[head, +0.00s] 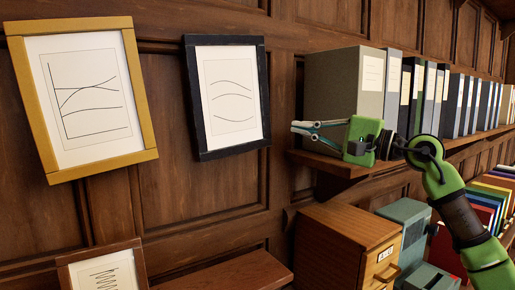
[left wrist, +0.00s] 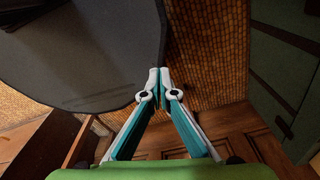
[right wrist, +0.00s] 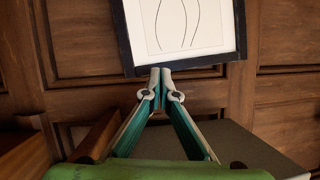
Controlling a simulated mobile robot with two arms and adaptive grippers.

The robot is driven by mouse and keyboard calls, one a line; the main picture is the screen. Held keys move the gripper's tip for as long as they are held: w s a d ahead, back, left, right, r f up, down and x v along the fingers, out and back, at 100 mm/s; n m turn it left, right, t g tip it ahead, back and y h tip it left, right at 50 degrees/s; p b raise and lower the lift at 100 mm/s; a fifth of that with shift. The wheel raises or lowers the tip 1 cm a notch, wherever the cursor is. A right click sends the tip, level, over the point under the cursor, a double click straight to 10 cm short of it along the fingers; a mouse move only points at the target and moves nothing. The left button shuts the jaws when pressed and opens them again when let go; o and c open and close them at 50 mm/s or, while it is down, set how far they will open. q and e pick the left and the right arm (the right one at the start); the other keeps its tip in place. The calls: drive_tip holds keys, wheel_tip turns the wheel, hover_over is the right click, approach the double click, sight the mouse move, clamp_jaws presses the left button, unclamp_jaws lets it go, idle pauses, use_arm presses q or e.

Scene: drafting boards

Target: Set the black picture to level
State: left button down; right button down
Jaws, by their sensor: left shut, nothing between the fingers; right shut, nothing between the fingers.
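The black picture (head: 229,96) hangs on the wood-panelled wall, a black frame around a white sheet with curved lines. In the head view its lower edge rises to the right; with the slanted view I cannot tell its exact tilt. My right gripper (head: 293,128) is shut and empty, pointing left just right of the frame's lower right side, with a small gap showing. In the right wrist view the picture (right wrist: 182,24) shows turned, its right edge just beyond the fingertips (right wrist: 160,72). My left gripper (left wrist: 159,73) is shut and empty, seen only in the left wrist view.
A yellow-framed picture (head: 140,90) hangs left, a brown-framed one (head: 103,270) below. A shelf (head: 330,165) with a large grey box file (head: 340,85) and several binders is close behind my right gripper. A wooden drawer cabinet (head: 345,245) stands below. A dark rounded surface (left wrist: 75,50) is beside my left gripper.

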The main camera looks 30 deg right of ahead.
drive_tip(key=d+f+h, duration=0.3)
drive_tip(key=d, duration=0.1)
drive_tip(key=p+x, duration=0.2)
drive_tip(key=x, duration=0.1)
drive_tip(key=p+x, duration=0.2)
drive_tip(key=x, duration=0.2)
drive_tip(key=p+x, duration=0.2)
drive_tip(key=x, duration=0.1)
drive_tip(key=shift+w+d+f, duration=0.3)
drive_tip(key=shift+w+d, duration=0.05)
drive_tip(key=shift+f, duration=0.1)
